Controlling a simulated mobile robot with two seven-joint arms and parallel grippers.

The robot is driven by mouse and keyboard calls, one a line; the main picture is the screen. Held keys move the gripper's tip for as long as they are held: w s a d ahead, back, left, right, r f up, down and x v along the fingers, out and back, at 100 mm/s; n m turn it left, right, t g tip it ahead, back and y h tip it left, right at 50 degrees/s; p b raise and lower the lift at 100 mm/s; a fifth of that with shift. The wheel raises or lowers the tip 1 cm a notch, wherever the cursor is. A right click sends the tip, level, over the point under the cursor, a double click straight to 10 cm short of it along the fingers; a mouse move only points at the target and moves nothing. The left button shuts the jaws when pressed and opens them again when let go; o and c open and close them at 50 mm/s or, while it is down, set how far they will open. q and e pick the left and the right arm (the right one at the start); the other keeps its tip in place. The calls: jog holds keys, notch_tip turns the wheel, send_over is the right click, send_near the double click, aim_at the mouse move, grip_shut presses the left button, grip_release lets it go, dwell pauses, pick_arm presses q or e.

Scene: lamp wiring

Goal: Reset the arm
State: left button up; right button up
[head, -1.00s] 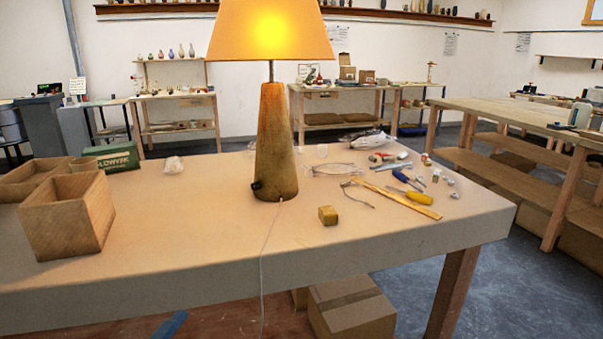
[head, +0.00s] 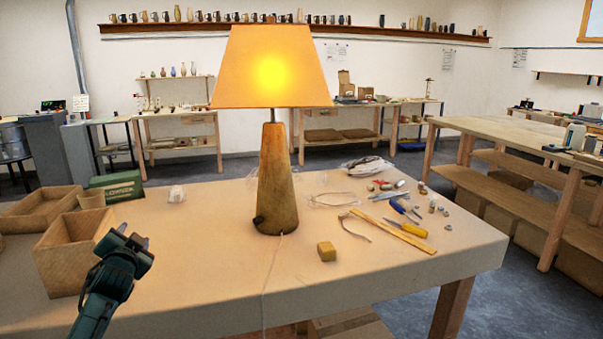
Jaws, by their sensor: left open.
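My left gripper (head: 138,242) is in the lower left of the head view, raised in front of the wooden box (head: 65,262). It is open, with nothing seen between its fingers. My right gripper is not in view. A lamp (head: 277,190) with a tapered wooden base and a glowing orange shade (head: 272,68) stands upright at the middle of the table (head: 215,270). Its pale cord (head: 268,275) runs from the base over the table's front edge. The left gripper is well apart from the lamp.
A green box (head: 119,186) and a wooden tray (head: 38,210) sit at the left. The table's front middle is clear.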

pick_arm(q)
jog(key=s+d+f+n+g+h, duration=0.1)
jog(key=s+d+f+h, duration=0.2)
jog(key=s+d+f, duration=0.35)
jog(key=s+d+f+n+h, duration=0.1)
jog(key=s+d+f+h, duration=0.25)
jog(key=d+f, duration=0.45)
jog(key=s+d+f+g, duration=0.1)
jog(key=s+d+f, duration=0.2)
jog(key=s, duration=0.6)
jog(key=s+d+f+g+h, duration=0.1)
jog(key=s+d+f, duration=0.3)
jog(key=s, duration=0.6)
jog(key=s+d+f+g+h, duration=0.1)
jog(key=s+d+f+g, duration=0.1)
jog(key=s, duration=0.7)
notch_tip(320, 180, down, 2)
jog(key=shift+s+d+f+n+g, duration=0.1)
jog(key=shift+s+d+n+g, duration=0.25)
jog(key=shift+d, duration=0.45)
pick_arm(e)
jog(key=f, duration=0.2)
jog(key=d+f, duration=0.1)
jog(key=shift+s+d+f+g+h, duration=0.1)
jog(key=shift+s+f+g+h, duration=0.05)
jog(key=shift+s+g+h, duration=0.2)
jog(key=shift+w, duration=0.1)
